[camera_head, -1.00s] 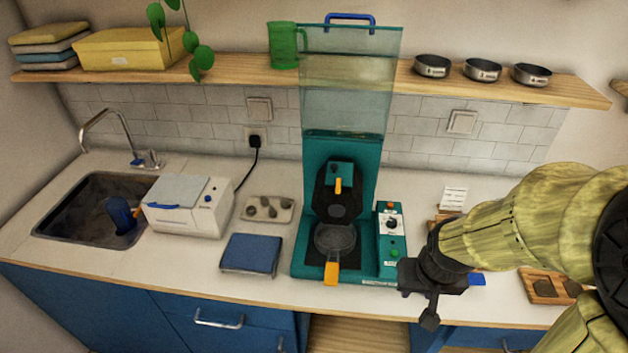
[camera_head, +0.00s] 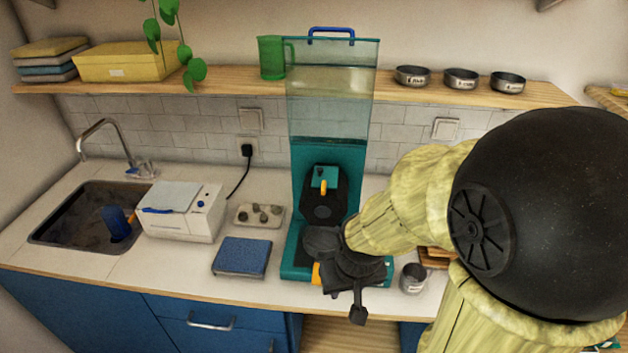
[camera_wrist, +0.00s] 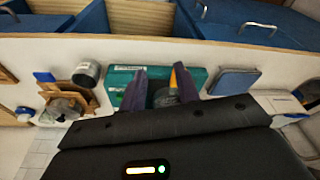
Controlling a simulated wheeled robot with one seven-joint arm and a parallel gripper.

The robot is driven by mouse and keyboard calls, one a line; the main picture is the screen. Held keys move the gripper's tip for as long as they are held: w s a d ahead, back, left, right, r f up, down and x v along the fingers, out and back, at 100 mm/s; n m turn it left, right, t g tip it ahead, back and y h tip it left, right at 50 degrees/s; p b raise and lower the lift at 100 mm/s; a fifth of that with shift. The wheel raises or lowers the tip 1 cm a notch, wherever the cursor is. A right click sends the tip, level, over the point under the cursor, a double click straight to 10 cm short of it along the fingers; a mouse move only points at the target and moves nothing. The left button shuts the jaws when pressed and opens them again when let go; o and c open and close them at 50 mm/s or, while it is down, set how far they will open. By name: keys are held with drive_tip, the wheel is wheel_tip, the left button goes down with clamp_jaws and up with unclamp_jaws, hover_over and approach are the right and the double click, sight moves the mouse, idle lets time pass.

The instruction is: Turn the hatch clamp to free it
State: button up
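The teal machine (camera_head: 299,262) stands on the counter with its clear hood raised. On its upper black part sits a teal block (camera_head: 325,172) with a small upright orange lever (camera_head: 323,187), which looks like the hatch clamp. My gripper (camera_head: 346,302) is in front of the machine's base, below and apart from the lever, and hides much of the base. In the wrist view my gripper (camera_wrist: 160,88) has its two fingers apart with nothing held. An orange handle (camera_wrist: 173,78) shows by the right finger; I cannot tell whether they touch. The lever cannot be made out there.
A metal cup (camera_head: 413,278) stands right of the machine. A blue pad (camera_head: 241,257) and a tray of lumps (camera_head: 259,215) lie to the left, beside a white appliance (camera_head: 181,222) and the sink (camera_head: 75,228). A shelf (camera_head: 225,82) runs behind.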

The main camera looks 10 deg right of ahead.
wheel_tip(320, 180, up, 29)
drive_tip(key=m+g+p, duration=0.3)
drive_tip(key=m+p, duration=0.1)
drive_tip(key=p, duration=0.3)
hover_over(324, 185)
drive_tip(key=shift+f, duration=0.25)
wheel_tip(324, 185, down, 17)
drive_tip(key=shift+f+p, duration=0.2)
drive_tip(key=shift+p, duration=0.4)
clamp_jaws()
